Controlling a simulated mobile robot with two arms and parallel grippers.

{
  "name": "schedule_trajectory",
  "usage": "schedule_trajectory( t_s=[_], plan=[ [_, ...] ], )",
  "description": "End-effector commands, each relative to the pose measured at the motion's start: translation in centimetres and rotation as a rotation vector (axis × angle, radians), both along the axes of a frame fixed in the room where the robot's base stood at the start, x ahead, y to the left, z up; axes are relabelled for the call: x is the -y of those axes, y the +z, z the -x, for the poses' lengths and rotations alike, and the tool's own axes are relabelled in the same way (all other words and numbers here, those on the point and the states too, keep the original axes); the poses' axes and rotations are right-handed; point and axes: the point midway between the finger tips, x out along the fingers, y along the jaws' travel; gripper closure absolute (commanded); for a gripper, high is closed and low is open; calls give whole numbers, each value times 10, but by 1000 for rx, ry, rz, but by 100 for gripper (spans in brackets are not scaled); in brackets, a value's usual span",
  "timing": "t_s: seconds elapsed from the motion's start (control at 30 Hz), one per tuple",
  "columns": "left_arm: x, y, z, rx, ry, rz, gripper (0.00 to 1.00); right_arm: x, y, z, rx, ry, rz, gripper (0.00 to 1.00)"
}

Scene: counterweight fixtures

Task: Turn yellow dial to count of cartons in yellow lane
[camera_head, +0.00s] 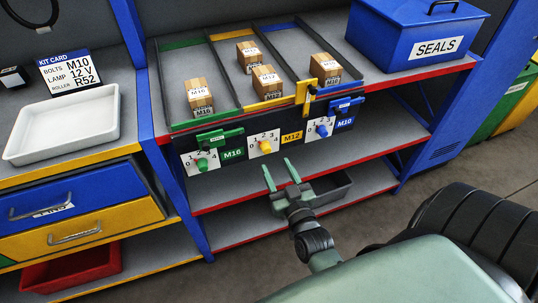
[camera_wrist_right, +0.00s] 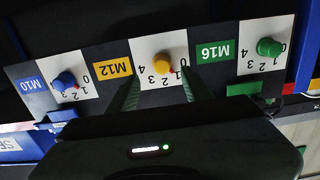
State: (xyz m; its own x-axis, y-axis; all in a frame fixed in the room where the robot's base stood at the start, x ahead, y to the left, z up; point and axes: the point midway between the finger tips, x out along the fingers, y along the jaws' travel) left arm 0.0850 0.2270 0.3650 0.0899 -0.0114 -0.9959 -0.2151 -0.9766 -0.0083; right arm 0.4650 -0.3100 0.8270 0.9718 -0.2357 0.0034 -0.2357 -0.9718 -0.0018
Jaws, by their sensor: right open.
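The yellow dial (camera_head: 265,147) sits on a white 0-to-4 plate beside the yellow M12 label (camera_head: 292,137). It also shows in the right wrist view (camera_wrist_right: 162,62), where a small red mark on it lies near the 1. The yellow lane (camera_head: 266,104) is the middle lane of the shelf. Two cartons show in it, a rear one (camera_head: 248,53) and a front one (camera_head: 266,80) whose top label seems to read M17. My right gripper (camera_head: 280,173) is open and empty, in front of and below the yellow dial. Its fingers (camera_wrist_right: 160,92) are apart from it. My left gripper is not in view.
A green dial (camera_head: 203,164) and a blue dial (camera_head: 322,130) flank the yellow one. A yellow upright latch (camera_head: 306,91) stands at the yellow lane's front. Other lanes hold a carton each (camera_head: 199,95) (camera_head: 326,68). A dark bin (camera_head: 333,190) sits below.

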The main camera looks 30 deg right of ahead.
Motion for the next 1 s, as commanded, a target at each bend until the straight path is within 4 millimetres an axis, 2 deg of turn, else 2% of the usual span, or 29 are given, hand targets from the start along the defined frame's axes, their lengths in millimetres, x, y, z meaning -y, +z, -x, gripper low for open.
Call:
schedule_trajectory(
  t_s=[0.2, 0.33, 0.5, 0.73, 0.77, 0.93, 1.0],
  plan=[
    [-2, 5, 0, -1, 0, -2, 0, 8, 2, -37, 1, 1, 0, 50],
    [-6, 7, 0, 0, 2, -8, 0, 12, 1, -53, 0, 1, 1, 50],
    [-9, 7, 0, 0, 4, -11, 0, 15, 0, -63, -2, 1, 0, 50],
    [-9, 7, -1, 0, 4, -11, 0, 15, 0, -64, -3, 2, -1, 50],
    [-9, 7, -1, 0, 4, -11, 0, 15, 0, -64, -3, 2, -1, 53],
    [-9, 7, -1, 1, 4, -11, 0, 15, -1, -63, -3, 2, -1, 100],
    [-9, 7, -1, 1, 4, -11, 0, 15, -1, -63, -3, 2, -1, 100]
  ],
)
